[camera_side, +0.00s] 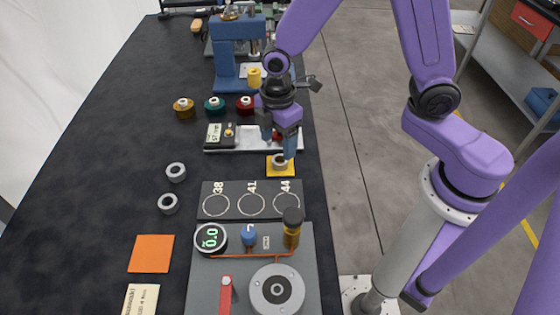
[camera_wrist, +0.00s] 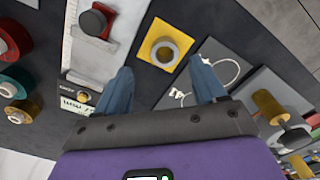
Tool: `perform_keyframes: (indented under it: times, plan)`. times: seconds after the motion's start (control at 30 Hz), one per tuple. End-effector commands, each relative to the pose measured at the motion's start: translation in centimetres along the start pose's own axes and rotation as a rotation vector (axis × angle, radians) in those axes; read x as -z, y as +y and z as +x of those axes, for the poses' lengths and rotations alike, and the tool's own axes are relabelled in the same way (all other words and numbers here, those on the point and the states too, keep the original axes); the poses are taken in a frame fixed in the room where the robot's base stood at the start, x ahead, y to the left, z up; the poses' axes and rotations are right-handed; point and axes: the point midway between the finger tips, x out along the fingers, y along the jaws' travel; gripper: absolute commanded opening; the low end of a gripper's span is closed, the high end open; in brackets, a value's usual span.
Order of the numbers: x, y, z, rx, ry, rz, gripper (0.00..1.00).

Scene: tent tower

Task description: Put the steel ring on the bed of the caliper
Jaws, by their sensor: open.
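A grey steel ring (camera_side: 279,161) lies on a small yellow pad (camera_side: 271,173) near the table's right edge. In the wrist view the ring (camera_wrist: 165,53) lies flat on the pad (camera_wrist: 148,47), just beyond my fingertips. The caliper (camera_side: 246,147) is a long pale plate behind the pad, with a digital readout at its left end. The wrist view shows part of the caliper bed (camera_wrist: 104,58), with no ring on the visible part. My gripper (camera_side: 279,146) is open and empty, pointing down above the pad area. One finger partly hides the ring in the side view.
Two other steel rings (camera_side: 176,171) (camera_side: 168,204) lie on the dark mat to the left. A dark board with circles marked 38, 41 and 44 (camera_side: 233,189) is in front of the pad. Several coloured spools and a blue press (camera_side: 228,62) stand behind the caliper.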

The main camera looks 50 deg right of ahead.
Motion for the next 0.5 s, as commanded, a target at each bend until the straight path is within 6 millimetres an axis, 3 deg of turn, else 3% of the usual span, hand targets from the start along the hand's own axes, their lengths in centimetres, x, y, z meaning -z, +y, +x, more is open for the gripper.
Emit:
perform_keyframes:
  times: [0.3, 0.5]
  plan:
    - [0.0, -0.7, 3.9, 0.003, -0.003, 0.000, 0.70]
    - [0.0, -0.7, 4.8, 0.001, -0.001, 0.000, 0.70]
